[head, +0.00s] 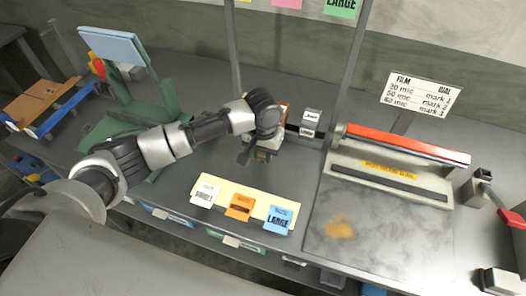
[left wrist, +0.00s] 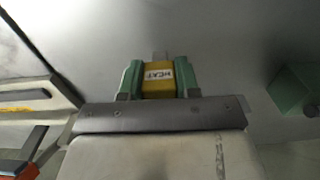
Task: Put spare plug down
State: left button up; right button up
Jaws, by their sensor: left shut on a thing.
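The plug is a yellow block with a white label reading "HEAT" (left wrist: 158,77) in the left wrist view. My left gripper (left wrist: 158,84) is shut on it, with a green finger pad on each side. In the head view my left gripper (head: 262,152) is over the grey worktop, behind the yellow card strip and left of the sealer. The plug is mostly hidden there by the hand. I cannot tell whether it touches the worktop. My right gripper is not in view.
A yellow strip (head: 222,190) with white, orange and blue cards lies in front. The sealer (head: 395,165) with a red bar stands right. Small labelled blocks (head: 310,120) stand behind the hand. A green stand (head: 140,95) is left. Bare worktop lies left of the strip.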

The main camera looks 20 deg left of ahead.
pick_arm(q)
jog(key=shift+f, duration=0.4)
jog(key=o, duration=0.9)
jog(key=shift+f, duration=0.1)
jog(key=shift+r, duration=0.35)
notch_tip(320, 180, up, 12)
jog(key=shift+f+b, duration=0.2)
jog(key=shift+b, duration=0.75)
